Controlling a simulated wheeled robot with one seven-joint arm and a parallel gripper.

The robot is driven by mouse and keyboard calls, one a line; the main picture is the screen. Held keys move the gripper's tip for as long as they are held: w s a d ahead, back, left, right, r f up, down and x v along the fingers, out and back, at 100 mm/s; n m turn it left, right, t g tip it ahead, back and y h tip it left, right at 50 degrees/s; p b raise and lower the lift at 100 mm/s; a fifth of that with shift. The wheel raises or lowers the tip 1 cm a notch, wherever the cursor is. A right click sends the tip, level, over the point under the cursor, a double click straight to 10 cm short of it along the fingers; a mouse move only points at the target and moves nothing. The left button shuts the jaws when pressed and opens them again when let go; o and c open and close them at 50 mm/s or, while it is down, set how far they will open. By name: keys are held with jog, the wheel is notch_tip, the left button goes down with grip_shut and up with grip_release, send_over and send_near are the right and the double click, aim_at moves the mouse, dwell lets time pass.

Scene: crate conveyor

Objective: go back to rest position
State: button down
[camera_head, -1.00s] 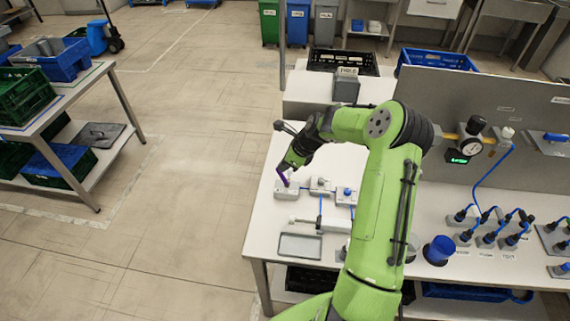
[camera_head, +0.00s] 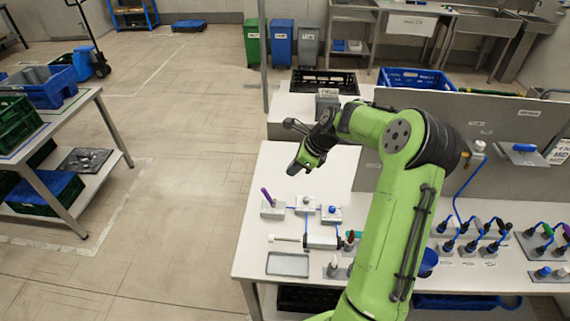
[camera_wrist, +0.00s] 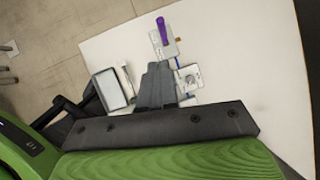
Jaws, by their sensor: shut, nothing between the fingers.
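My gripper (camera_head: 293,170) is raised above the left part of the white worktable (camera_head: 252,238), on the end of my green arm. Its dark fingers (camera_wrist: 157,84) show shut and empty in the wrist view. A purple marker-like piece (camera_head: 266,195) stands slightly tilted in a small grey block (camera_head: 272,211) on the table, below and left of my gripper and apart from it. The purple piece also shows in the wrist view (camera_wrist: 162,28), beyond the fingertips.
A grey tray (camera_head: 288,265) and small blocks with blue tubes (camera_head: 306,204) lie on the worktable. A tall grey panel (camera_head: 500,125) stands on the right. A side table with crates (camera_head: 50,85) stands at left. The floor between (camera_head: 180,180) is clear.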

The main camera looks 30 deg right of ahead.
jog(key=s+a+r+n+g+h+b, duration=0.1)
jog(key=s+a+r+n+h, duration=0.1)
jog(key=s+a+r+n, duration=0.5)
jog(key=s+a+r+n+h, duration=0.2)
jog(key=s+a+r+n, duration=0.25)
jog(key=a+n, duration=0.4)
jog(key=s+a+n+t, duration=0.2)
jog(key=s+a+n, duration=0.2)
jog(key=s+n, duration=0.8)
jog(key=s, duration=0.3)
jog(key=shift+s+r+y+b, duration=0.3)
jog(key=shift+s+r+b, duration=0.05)
jog(key=shift+s+r, duration=0.05)
